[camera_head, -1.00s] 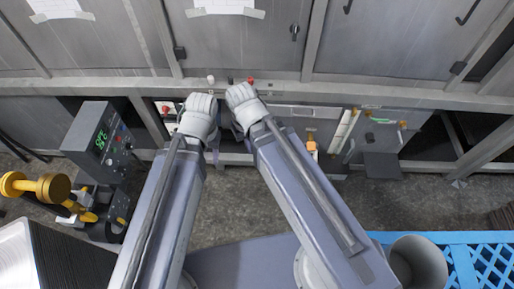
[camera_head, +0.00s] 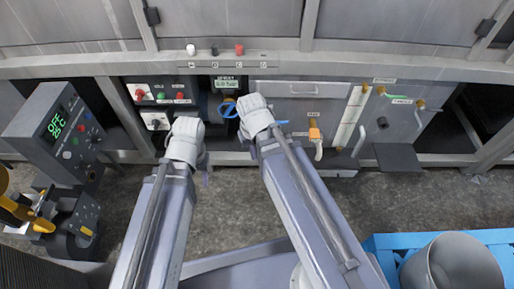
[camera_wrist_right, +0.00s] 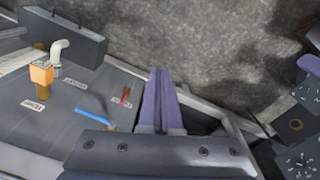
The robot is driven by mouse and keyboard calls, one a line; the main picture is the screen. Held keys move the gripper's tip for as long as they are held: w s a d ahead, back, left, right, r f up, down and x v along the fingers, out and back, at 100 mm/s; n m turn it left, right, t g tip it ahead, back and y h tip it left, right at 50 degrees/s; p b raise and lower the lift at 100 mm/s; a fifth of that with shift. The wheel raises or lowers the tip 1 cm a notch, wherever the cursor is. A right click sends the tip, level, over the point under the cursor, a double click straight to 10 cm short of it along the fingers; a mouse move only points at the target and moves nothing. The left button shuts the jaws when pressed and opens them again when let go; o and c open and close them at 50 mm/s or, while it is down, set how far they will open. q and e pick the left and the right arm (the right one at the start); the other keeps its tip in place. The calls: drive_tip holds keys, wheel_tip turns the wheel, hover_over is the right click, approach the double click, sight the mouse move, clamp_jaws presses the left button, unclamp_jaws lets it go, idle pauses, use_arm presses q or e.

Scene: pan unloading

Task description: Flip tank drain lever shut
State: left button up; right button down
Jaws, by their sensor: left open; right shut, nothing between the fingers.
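My right gripper (camera_head: 255,108) is in front of the cabinet's lower panel in the head view, its wrist hiding part of the panel. In the right wrist view its two purple fingers (camera_wrist_right: 160,100) are together and empty. Beside them lie a blue lever (camera_wrist_right: 92,104) and a small red handle (camera_wrist_right: 126,97); neither is touched. An orange block (camera_wrist_right: 41,73) with a white elbow pipe (camera_wrist_right: 58,53) is farther left. The orange block also shows in the head view (camera_head: 315,133). Labels are too small to read, so I cannot tell which handle is the drain lever. My left gripper (camera_head: 185,142) is open and empty.
A control box (camera_head: 63,133) reading "OFF" stands at left. A switch panel (camera_head: 160,92) is behind my left gripper. A grey bucket (camera_head: 452,265) and blue crate (camera_head: 385,241) are at lower right. Floor between is clear.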

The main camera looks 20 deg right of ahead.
drive_tip(key=w+d+f+m+t+h+b, duration=0.1)
drive_tip(key=w+f+m+h+b, duration=0.15)
drive_tip(key=w+f+b, duration=0.8)
use_arm(q)
wheel_tip(320, 180, down, 13)
drive_tip(key=b, duration=0.1)
drive_tip(key=shift+f, duration=0.2)
use_arm(e)
drive_tip(key=w+a+r+t+h, duration=0.1)
drive_tip(key=w+a+t+h, duration=0.1)
drive_tip(key=w+a+h, duration=0.1)
drive_tip(key=shift+w+a+r+t, duration=0.3)
drive_tip(key=shift+w+a, duration=0.2)
drive_tip(key=shift+w, duration=0.55)
drive_tip(key=shift+m, duration=0.25)
use_arm(q)
wheel_tip(320, 180, down, 8)
drive_tip(key=b, duration=0.8)
use_arm(e)
drive_tip(key=w+d+f, duration=0.3)
drive_tip(key=d+f, duration=0.5)
drive_tip(key=d, duration=0.1)
